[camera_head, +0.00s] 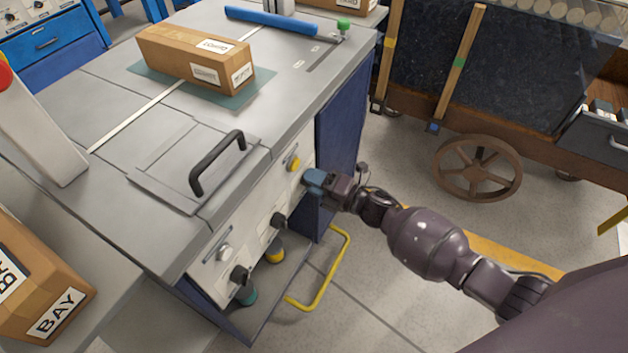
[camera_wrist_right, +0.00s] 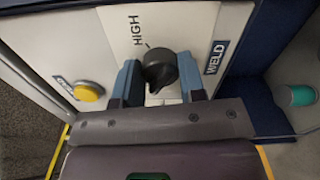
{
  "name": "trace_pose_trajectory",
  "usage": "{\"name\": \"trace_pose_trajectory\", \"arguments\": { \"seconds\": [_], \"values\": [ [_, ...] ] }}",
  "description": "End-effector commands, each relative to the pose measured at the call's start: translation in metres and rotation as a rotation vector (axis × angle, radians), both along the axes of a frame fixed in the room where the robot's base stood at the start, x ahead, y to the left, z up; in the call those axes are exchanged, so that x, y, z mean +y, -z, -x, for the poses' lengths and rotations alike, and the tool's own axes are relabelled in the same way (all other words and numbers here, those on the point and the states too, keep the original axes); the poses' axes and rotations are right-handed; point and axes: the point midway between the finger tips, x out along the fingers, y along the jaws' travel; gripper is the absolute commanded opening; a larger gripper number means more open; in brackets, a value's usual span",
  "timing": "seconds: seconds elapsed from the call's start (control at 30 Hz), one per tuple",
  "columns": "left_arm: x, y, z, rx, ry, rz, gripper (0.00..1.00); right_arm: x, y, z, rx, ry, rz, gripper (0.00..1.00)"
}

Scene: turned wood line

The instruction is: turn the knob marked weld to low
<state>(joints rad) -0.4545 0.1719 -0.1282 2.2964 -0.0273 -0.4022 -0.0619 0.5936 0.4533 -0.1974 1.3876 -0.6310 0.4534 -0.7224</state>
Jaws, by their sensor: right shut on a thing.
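The weld knob (camera_wrist_right: 160,66) is black and round, on the white control panel (camera_wrist_right: 190,20), in the right wrist view. The word WELD (camera_wrist_right: 215,57) is printed to its right and HIGH (camera_wrist_right: 136,30) above it to the left. A narrow tip on the knob points down in that view, away from HIGH; no LOW mark is visible. My right gripper (camera_wrist_right: 158,82) is shut on the knob, one blue-grey finger on each side. In the head view my right gripper (camera_head: 314,180) is at the far end of the panel and hides the knob. My left gripper is out of view.
A yellow button (camera_wrist_right: 88,91) sits beside the knob. A yellow rail (camera_head: 325,275) curves below. A cart with a spoked wheel (camera_head: 477,168) stands behind my right arm.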

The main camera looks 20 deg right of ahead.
Motion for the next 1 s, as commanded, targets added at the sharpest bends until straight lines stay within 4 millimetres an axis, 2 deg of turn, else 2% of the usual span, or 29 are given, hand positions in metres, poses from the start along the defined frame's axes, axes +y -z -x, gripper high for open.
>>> {"name": "trace_pose_trajectory", "arguments": {
  "seconds": [0.5,0.53,0.7,1.0],
  "values": [
    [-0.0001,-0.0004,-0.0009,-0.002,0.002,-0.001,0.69,-0.0004,0.0009,0.0006,-0.012,0.000,0.019,0.14],
    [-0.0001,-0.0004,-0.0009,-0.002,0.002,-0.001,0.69,-0.0004,0.0009,0.0006,-0.012,0.000,0.019,0.39],
    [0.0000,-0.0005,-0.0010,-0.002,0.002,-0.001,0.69,-0.0002,0.0007,0.0005,-0.011,0.000,0.018,0.63],
    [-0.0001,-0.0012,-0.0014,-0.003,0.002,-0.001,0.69,-0.0013,0.0001,0.0015,-0.012,0.000,0.016,0.63]
  ]
}}
